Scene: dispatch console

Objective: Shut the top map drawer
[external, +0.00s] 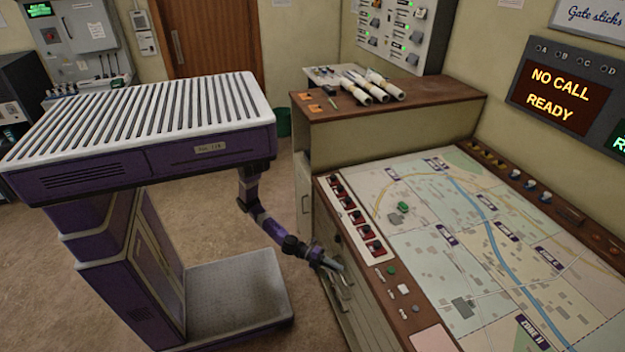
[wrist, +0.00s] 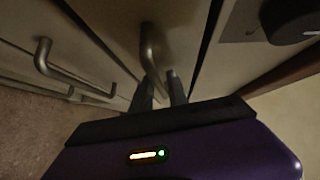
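The map drawers (external: 362,309) are in the pale front of the map console, low in the external view. In the wrist view, a drawer front with a curved metal handle (wrist: 150,52) fills the middle. My gripper (wrist: 162,86) has one finger on each side of this handle, close together, and looks shut on it. In the external view my gripper (external: 338,266) is at the upper part of the drawer fronts, just below the console's edge. A dark gap runs beside the drawer front. How far the drawer stands out is hard to tell.
Another drawer handle (wrist: 44,58) shows at the left in the wrist view. The console's map top (external: 470,255) overhangs the drawers, with red switches (external: 357,217) along its edge. A cabinet with rolled maps (external: 372,86) stands behind.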

